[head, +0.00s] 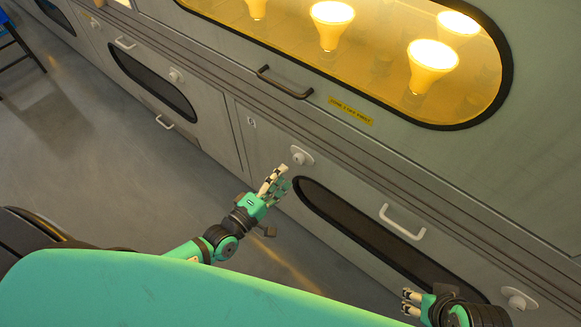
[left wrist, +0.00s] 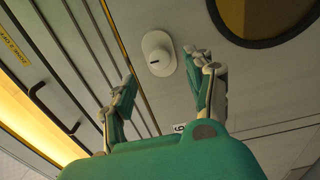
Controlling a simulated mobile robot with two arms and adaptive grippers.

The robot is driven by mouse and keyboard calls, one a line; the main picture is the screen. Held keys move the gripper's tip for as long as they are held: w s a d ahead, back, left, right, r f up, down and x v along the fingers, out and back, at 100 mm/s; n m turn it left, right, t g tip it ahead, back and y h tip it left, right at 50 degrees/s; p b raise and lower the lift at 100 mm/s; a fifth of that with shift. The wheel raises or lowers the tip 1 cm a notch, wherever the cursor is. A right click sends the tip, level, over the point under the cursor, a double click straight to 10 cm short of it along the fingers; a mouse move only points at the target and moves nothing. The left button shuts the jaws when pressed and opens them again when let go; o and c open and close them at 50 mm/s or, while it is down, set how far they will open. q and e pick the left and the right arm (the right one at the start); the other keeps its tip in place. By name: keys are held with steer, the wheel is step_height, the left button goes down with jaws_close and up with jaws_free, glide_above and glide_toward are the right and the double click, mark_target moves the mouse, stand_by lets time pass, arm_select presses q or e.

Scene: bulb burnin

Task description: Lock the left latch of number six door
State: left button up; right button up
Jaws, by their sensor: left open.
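The left latch (head: 301,156) of the lower door is a pale round knob on an oval plate, at the door's upper left corner. In the left wrist view this latch (left wrist: 158,54) shows a dark slot, with my open fingers on either side of the view below it. My left gripper (head: 272,183) is open and empty, just below and left of the latch, apparently apart from it. A number label (head: 251,122) sits left of the latch; it shows in the left wrist view (left wrist: 179,127), partly hidden. My right gripper (head: 411,302) is near the door's lower window; its opening is unclear.
The door has a white handle (head: 402,222), a dark oval window (head: 375,237) and a right latch (head: 518,298). Above are a dark handle (head: 285,83), a yellow label (head: 350,110) and a window with glowing bulbs (head: 432,65). The floor (head: 130,165) at left is clear.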

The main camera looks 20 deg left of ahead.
arm_select(q)
steer(key=v, duration=0.6)
steer(key=shift+s, duration=0.3)
